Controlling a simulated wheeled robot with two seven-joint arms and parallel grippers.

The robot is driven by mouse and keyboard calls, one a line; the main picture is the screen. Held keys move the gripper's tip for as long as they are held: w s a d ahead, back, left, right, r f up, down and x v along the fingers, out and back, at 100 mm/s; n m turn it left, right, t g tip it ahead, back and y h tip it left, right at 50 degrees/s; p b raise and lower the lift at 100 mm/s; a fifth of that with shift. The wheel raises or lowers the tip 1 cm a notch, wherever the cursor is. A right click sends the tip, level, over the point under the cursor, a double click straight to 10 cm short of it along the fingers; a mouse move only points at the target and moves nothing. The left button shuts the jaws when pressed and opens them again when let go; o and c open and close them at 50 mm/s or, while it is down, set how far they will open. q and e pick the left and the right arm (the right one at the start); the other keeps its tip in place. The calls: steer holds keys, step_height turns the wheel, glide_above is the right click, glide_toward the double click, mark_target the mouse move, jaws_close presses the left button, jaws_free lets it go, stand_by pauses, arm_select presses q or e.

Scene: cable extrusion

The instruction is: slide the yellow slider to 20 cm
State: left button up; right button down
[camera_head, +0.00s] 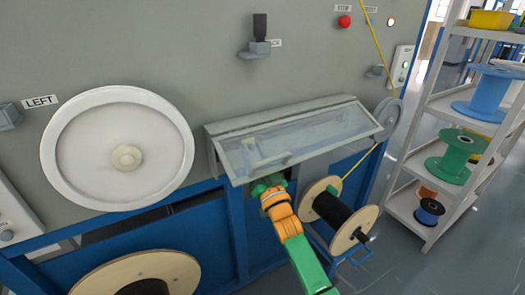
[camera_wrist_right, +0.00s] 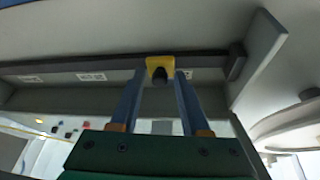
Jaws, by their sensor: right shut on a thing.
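The yellow slider (camera_wrist_right: 159,63) sits on a dark horizontal rail (camera_wrist_right: 108,64) in the right wrist view, near the rail's right end. The slider cannot be made out there. My left gripper does not show.
White labels (camera_wrist_right: 92,77) sit below the rail, too small to read. A grey end wall (camera_wrist_right: 262,57) stands right of the rail. In the head view a cable spool (camera_head: 340,215) is close right of my arm, and a shelf of spools (camera_head: 437,110) stands further right.

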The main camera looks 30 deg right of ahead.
steer(key=shift+a+r, duration=0.1)
steer(key=shift+a, duration=0.75)
steer(key=c, duration=0.7)
jaws_free()
steer(key=shift+c, duration=0.2)
steer(key=shift+s, duration=0.1)
steer(key=v, duration=0.7)
steer(key=shift+p, duration=0.3)
